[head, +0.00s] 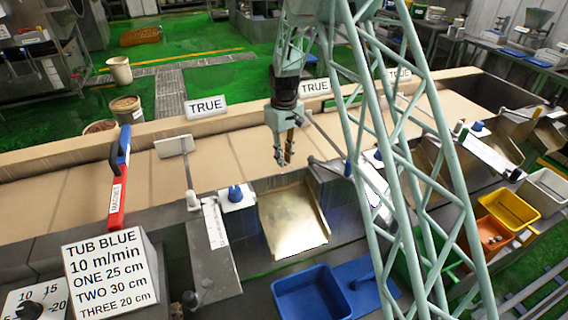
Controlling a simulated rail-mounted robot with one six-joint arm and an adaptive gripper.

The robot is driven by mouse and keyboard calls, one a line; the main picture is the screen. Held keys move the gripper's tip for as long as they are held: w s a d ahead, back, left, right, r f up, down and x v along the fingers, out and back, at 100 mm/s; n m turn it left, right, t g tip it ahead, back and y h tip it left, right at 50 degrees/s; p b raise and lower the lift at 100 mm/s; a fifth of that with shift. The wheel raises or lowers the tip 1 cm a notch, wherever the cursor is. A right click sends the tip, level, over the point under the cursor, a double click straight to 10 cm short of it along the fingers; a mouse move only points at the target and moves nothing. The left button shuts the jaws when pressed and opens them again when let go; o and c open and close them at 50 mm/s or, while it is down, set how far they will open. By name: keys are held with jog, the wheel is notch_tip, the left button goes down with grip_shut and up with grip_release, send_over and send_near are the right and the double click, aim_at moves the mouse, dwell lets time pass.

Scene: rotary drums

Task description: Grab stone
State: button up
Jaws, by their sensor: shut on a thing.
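My gripper (283,158) hangs pointing down over the tan belt, just behind the brass-coloured chute (293,218). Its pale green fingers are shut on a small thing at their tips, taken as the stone. The fingers mostly hide it, so its shape and colour are hard to tell. No other stone can be made out on the tan belt (235,150).
A blue tub (312,296) stands below the chute, with yellow (508,209) and white (546,188) tubs at the right. A paddle (174,146) and a red-blue bar (119,178) stand left. A sign (110,265) reads "TUB BLUE".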

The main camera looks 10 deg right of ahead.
jog(key=shift+r, duration=3.5)
